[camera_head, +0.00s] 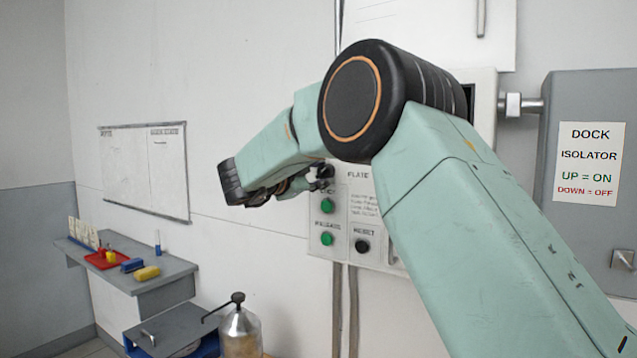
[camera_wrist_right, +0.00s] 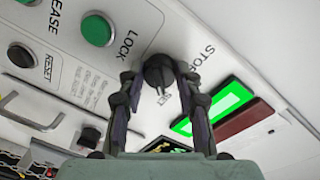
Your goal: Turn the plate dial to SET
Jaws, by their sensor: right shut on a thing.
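The plate dial (camera_wrist_right: 158,72) is a small black knob on the white control panel (camera_wrist_right: 112,62). In the right wrist view my right gripper (camera_wrist_right: 158,76) has one finger on each side of it and is shut on it. A pale mark shows on the knob's lower side. Lettering beginning "STO" is above right of the knob; lettering to its lower right is partly covered by a finger. In the head view my right gripper (camera_head: 320,178) is at the panel (camera_head: 378,250), mostly behind my own arm, which hides the dial. My left gripper is not in view.
Green LOCK (camera_wrist_right: 97,29) and RELEASE (camera_head: 327,239) buttons and a black RESET button (camera_head: 362,246) are close by. A lit green strip (camera_wrist_right: 228,103) and dark red strip (camera_wrist_right: 245,119) lie beside the dial. The grey DOCK ISOLATOR box (camera_head: 590,230) stands right; a shelf (camera_head: 165,277) is left.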

